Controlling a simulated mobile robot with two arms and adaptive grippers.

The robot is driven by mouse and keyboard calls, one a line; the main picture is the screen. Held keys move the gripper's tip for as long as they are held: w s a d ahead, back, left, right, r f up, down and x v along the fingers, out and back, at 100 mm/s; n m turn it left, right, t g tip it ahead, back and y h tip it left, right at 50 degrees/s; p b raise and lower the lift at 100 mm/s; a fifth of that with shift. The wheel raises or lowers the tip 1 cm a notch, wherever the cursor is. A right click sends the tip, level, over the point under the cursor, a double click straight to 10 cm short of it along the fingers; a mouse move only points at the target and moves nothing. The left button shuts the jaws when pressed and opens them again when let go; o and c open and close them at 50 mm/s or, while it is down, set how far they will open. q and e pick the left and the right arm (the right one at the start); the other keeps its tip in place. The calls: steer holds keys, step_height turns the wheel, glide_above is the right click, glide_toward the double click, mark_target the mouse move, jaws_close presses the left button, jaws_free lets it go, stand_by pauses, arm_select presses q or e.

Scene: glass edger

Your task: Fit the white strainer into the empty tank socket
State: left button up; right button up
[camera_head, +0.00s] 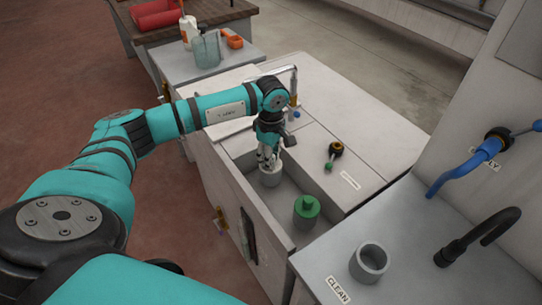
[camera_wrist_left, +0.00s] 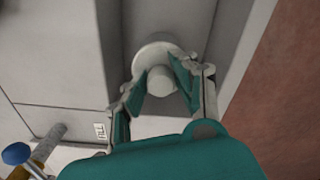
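The white strainer (camera_head: 271,175) is a pale round piece with a knob, standing low in the left part of the open tank. It also shows in the left wrist view (camera_wrist_left: 158,48) as a round flange with a short knob. My left gripper (camera_head: 268,157) reaches straight down over it. In the left wrist view, the fingers (camera_wrist_left: 158,72) lie on both sides of the knob, very close to it. I cannot tell whether they press on it. A green-capped piece (camera_head: 306,208) stands in the tank to the right. The strainer's underside and any socket below it are hidden. My right gripper is not in view.
The tank wall (camera_head: 240,192) runs close beside the gripper. A grey open cup (camera_head: 369,263) stands on the side table marked CLEAN, near a black tap (camera_head: 485,235). A clear jug (camera_head: 206,48) stands behind.

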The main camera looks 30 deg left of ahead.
arm_select(q)
steer(key=o, duration=0.4)
steer(key=shift+o, duration=0.2)
step_height(320, 180, up, 12)
stand_by(0.8)
